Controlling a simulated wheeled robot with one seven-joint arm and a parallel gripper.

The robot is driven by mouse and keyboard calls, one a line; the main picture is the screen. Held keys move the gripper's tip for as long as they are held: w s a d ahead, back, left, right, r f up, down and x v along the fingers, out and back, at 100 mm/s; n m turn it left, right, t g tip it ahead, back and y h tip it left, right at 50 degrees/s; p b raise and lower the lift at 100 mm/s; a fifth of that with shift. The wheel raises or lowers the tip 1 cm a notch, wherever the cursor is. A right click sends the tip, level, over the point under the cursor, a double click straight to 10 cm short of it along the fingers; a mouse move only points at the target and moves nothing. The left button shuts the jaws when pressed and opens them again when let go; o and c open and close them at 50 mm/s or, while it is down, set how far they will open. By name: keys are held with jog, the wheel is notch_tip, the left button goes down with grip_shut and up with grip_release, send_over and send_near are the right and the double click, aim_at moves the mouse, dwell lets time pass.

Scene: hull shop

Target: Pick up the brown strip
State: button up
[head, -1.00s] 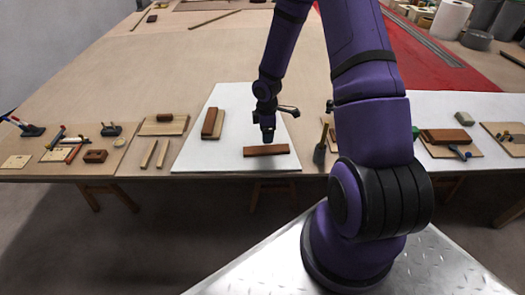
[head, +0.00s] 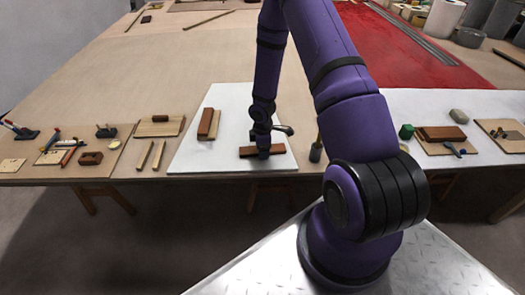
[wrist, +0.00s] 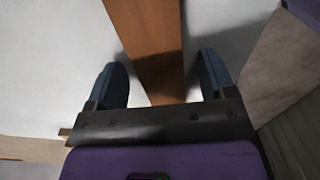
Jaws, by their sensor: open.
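The brown strip (head: 249,152) lies flat on the white sheet, near the front edge of the table. It is a long reddish-brown bar. In the wrist view the strip (wrist: 154,45) runs between the two fingers of my gripper (wrist: 165,85), with a gap on each side. My gripper (head: 264,155) is open and right down at the strip in the head view, covering part of it. I cannot tell from the head view how far the fingertips reach down beside it.
The white sheet (head: 215,155) has a brown block (head: 207,124) on a lighter board further back left. Two pale sticks (head: 151,155) and several small tools lie left.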

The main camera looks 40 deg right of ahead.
jog(key=c, duration=1)
jog(key=shift+r, duration=0.1)
jog(key=shift+c, duration=0.2)
